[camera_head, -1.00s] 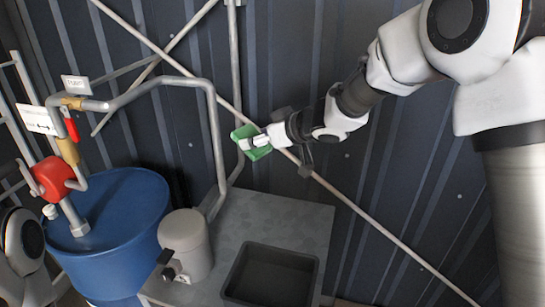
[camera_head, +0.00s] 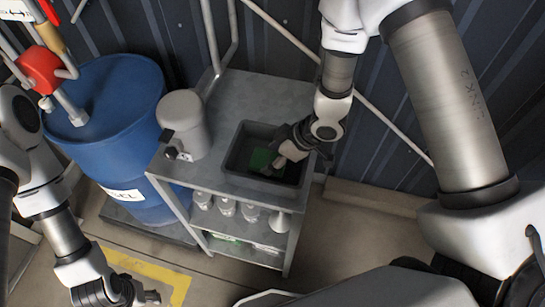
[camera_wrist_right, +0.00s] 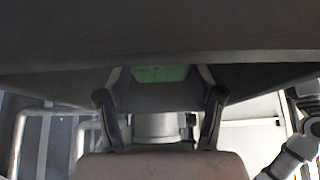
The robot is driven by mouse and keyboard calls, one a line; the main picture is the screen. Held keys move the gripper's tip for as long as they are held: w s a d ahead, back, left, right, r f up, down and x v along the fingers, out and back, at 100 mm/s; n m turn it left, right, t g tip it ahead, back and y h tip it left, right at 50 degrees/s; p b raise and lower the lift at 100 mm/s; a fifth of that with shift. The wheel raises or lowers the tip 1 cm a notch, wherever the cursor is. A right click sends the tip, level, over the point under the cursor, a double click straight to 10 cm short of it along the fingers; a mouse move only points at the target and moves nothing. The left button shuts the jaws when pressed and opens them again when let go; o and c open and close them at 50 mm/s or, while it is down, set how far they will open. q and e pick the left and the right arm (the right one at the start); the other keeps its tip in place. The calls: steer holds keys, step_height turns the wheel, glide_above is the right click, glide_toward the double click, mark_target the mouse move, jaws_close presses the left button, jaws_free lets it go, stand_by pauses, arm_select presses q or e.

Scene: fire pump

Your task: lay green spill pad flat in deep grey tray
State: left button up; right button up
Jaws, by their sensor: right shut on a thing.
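The green spill pad (camera_head: 260,158) is inside the deep grey tray (camera_head: 262,183), near its middle. My right gripper (camera_head: 278,163) reaches down into the tray and is shut on the pad, covering part of it. In the right wrist view, the green pad (camera_wrist_right: 160,73) shows between the two fingers (camera_wrist_right: 160,95), with a dark grey surface above it. I cannot tell whether the pad touches the tray floor. My left gripper (camera_head: 150,297) hangs low at the bottom left, away from the tray; its jaw opening is unclear.
The tray stands on a grey metal cart (camera_head: 215,172) with a grey canister (camera_head: 184,125) to its left. Several funnel-like items stand on the shelf below. A blue drum (camera_head: 110,115) with pipes and a red valve (camera_head: 41,68) is further left. The corrugated wall is behind.

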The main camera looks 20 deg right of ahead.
steer(key=shift+f, duration=0.35)
steer(key=shift+c, duration=0.4)
steer(key=o, duration=1.1)
steer(key=shift+w, duration=0.1)
steer(key=v, duration=1.2)
